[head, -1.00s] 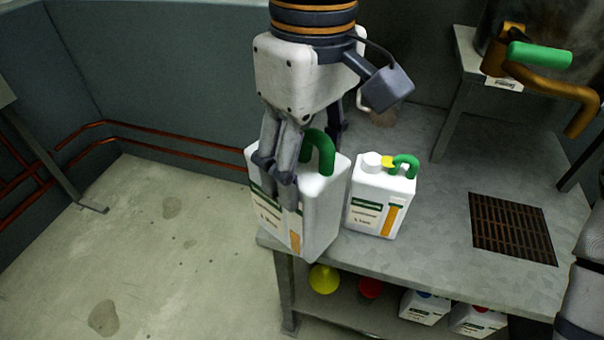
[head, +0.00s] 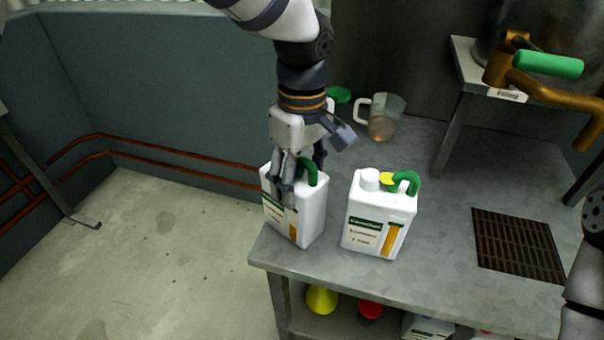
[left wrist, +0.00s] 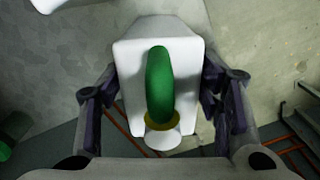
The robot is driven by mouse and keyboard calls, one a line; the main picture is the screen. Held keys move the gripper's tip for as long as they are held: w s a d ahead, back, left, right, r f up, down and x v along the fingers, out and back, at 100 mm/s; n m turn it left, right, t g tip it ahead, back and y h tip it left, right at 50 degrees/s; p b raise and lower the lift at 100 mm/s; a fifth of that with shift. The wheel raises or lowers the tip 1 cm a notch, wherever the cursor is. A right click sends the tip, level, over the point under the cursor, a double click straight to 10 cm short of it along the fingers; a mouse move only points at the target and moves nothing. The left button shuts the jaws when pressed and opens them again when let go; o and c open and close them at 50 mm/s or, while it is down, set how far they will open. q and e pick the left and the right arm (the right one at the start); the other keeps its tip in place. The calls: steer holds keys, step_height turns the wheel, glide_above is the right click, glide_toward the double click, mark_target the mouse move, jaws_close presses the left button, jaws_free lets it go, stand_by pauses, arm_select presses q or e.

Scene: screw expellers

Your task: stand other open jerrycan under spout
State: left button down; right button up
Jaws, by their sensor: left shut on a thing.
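A white jerrycan with a green handle (head: 312,215) is at the table's left front corner. My left gripper (head: 297,172) is shut on it from above; I cannot tell whether its base touches the table. In the left wrist view this jerrycan (left wrist: 187,60) sits between the fingers, with a yellow ring and a white round part by its handle. A second white jerrycan (head: 375,218) stands upright just to the right, apart from it, with a white top and yellow ring. The brass spout (head: 560,98) with a green lever is at upper right. My right gripper is not in view.
A dark grate (head: 517,245) is set in the table's right part, below and in front of the spout. A clear jug (head: 381,117) stands behind the jerrycans. A yellow funnel (head: 322,299) and a red one (head: 370,309) are on the lower shelf. The table between second jerrycan and grate is clear.

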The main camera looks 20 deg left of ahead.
arm_select(q)
steer(key=shift+r, duration=0.1)
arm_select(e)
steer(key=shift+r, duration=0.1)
arm_select(q)
steer(key=c, duration=0.5)
jaws_free()
step_height(320, 180, up, 12)
steer(key=shift+r+p, duration=0.1)
steer(key=shift+p, duration=0.2)
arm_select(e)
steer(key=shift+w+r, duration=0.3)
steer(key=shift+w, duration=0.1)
